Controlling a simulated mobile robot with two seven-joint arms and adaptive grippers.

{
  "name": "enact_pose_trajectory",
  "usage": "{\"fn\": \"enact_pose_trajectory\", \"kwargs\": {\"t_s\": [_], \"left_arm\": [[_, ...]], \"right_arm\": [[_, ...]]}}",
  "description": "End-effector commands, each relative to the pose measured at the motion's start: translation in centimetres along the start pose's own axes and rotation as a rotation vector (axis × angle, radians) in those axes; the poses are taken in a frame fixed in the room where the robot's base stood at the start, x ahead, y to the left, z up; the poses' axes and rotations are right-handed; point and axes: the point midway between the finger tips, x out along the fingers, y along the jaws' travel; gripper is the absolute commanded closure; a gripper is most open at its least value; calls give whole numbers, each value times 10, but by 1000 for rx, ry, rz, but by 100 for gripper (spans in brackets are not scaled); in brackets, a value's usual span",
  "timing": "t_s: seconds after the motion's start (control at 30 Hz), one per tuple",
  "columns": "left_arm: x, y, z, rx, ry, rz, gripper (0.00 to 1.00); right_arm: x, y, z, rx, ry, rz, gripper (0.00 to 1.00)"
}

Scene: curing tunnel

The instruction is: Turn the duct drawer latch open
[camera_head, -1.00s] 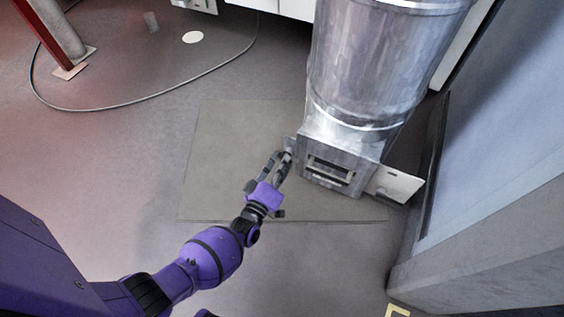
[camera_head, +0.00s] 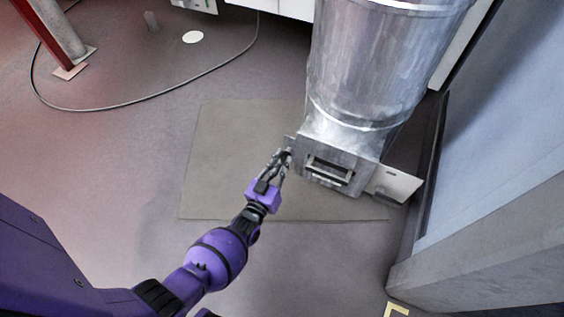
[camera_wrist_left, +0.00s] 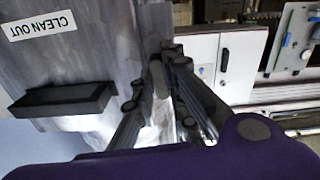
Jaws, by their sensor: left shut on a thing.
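The metal duct (camera_head: 362,70) comes down to a box with a drawer front (camera_head: 312,178) and a dark recessed handle (camera_head: 330,171). In the left wrist view the dark handle (camera_wrist_left: 60,100) sits at left. My left gripper (camera_head: 284,154) is at the left edge of the box. In the left wrist view its fingers (camera_wrist_left: 164,62) are shut on a small grey latch (camera_wrist_left: 160,80), which they partly cover. The latch's exact angle is hard to tell. My right gripper is not in view.
A plate (camera_head: 394,184) juts from the right side of the box, near the grey wall (camera_head: 495,130). A label reading CLEAN OUT (camera_wrist_left: 41,25) is upside down in the wrist view. A cable (camera_head: 130,104) curves over the floor at left. The floor mat (camera_head: 230,185) is clear.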

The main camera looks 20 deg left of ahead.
Motion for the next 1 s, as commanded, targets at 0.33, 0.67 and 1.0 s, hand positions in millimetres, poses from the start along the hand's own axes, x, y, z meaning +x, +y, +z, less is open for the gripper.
{"fn": "enact_pose_trajectory", "kwargs": {"t_s": [0.33, 0.67, 1.0], "left_arm": [[-1, 0, 1, 115, -3, 0, 100], [-1, 0, 1, 132, -2, 0, 100], [-1, 0, 1, 130, -2, 0, 69]], "right_arm": [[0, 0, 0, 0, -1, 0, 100], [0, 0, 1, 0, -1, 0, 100], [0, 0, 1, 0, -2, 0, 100]]}}
